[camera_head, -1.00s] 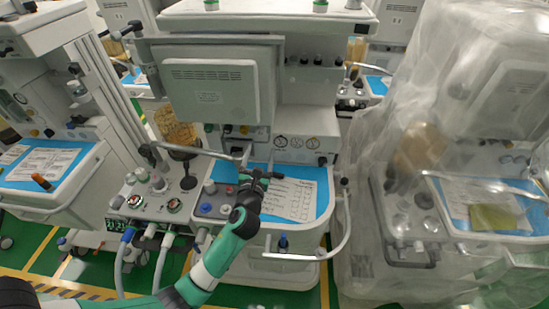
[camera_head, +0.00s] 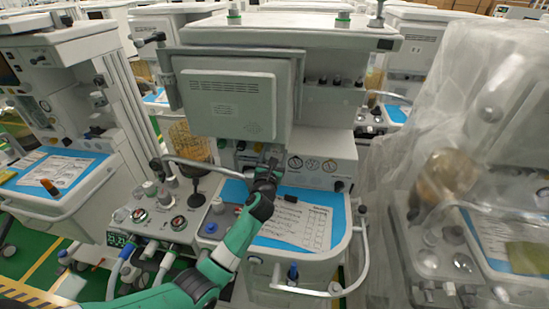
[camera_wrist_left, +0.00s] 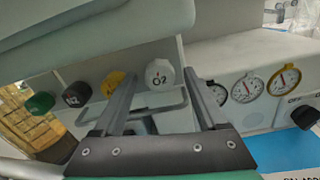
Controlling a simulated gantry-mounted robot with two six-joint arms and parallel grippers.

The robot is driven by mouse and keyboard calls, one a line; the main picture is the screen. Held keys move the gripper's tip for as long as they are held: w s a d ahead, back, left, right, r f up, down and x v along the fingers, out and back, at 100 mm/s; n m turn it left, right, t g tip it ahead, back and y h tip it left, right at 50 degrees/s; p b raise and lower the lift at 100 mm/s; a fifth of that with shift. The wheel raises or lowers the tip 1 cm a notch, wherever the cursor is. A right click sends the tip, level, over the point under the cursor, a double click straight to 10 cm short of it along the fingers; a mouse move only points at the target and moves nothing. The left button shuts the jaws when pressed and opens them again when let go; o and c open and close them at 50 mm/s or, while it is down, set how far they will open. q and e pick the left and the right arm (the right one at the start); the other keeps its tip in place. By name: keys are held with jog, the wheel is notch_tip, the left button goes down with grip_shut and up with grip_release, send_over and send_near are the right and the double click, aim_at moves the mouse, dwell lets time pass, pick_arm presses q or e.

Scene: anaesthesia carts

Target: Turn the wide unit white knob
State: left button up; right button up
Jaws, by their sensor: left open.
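A white knob marked O2 (camera_wrist_left: 160,73) sits on the front panel of the middle cart, in the left wrist view. It is the rightmost in a row with a yellow knob (camera_wrist_left: 113,82), a black knob (camera_wrist_left: 77,94) and a green knob (camera_wrist_left: 41,102). My left gripper (camera_wrist_left: 160,76) is open, its two fingers pointing at the panel with the white knob framed between their tips. I cannot tell whether they touch it. In the head view the left gripper (camera_head: 268,163) is under the monitor, and I cannot make out the white knob there.
The monitor (camera_head: 228,103) overhangs the knob row. A metal rail (camera_wrist_left: 152,112) runs below the knobs, and gauges (camera_wrist_left: 246,88) are to the right. The blue worktop with a paper sheet (camera_head: 298,222) lies below. A plastic-draped cart (camera_head: 450,200) stands at the right.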

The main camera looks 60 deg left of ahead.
pick_arm(q)
jog(key=shift+a, duration=0.15)
grip_shut()
